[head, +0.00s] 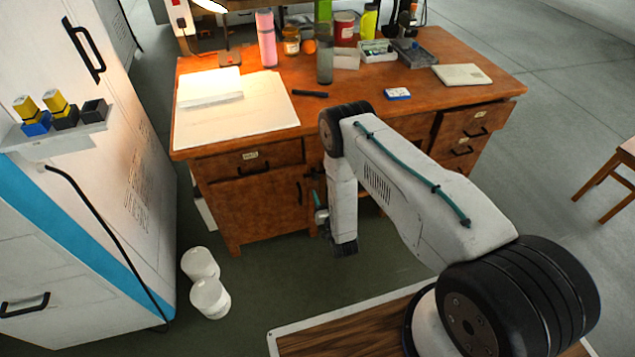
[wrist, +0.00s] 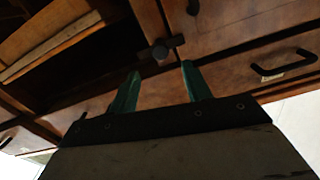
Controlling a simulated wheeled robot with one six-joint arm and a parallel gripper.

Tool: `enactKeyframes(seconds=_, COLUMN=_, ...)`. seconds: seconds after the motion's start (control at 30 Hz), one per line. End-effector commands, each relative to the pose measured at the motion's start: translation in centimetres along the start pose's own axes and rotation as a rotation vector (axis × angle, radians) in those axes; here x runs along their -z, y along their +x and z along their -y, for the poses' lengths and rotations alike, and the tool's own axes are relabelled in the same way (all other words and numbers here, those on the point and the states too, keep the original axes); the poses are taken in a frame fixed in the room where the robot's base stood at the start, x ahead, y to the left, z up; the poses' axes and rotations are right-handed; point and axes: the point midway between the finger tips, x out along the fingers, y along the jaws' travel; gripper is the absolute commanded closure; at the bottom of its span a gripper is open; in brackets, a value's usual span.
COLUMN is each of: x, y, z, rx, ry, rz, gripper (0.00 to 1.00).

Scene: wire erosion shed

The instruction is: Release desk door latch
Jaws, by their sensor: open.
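The wooden desk (head: 250,202) stands in front of me with a cupboard door (head: 262,217) on its left side. In the wrist view a small dark latch with a round knob (wrist: 161,50) sits on the desk's wooden front. My gripper (wrist: 160,76) is open, its two green fingers pointing at the desk with the latch beyond and between their tips. No contact with the latch shows.
A dark drawer handle (wrist: 285,62) is right of the latch in the wrist view. White buckets (head: 209,297) stand on the floor left of the desk. A white cabinet (head: 110,160) is at the left, and a stool (head: 612,180) at the right.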

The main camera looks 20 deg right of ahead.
Motion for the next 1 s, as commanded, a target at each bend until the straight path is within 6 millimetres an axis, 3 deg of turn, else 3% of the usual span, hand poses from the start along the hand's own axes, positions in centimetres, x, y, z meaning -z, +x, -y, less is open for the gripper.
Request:
enactKeyframes(seconds=0.4, x=0.1, y=6.2, z=0.0, rx=0.001, ry=0.001, rz=-0.003, gripper=0.51)
enactKeyframes(seconds=0.8, x=0.1, y=7.3, z=0.0, rx=0.0, ry=0.0, rz=0.0, gripper=0.51)
enactKeyframes(seconds=0.83, x=0.1, y=7.3, z=0.0, rx=0.0, ry=0.0, rz=0.0, gripper=0.54)
enactKeyframes(seconds=1.0, x=0.1, y=7.3, z=0.0, rx=0.0, ry=0.0, rz=0.0, gripper=0.96)
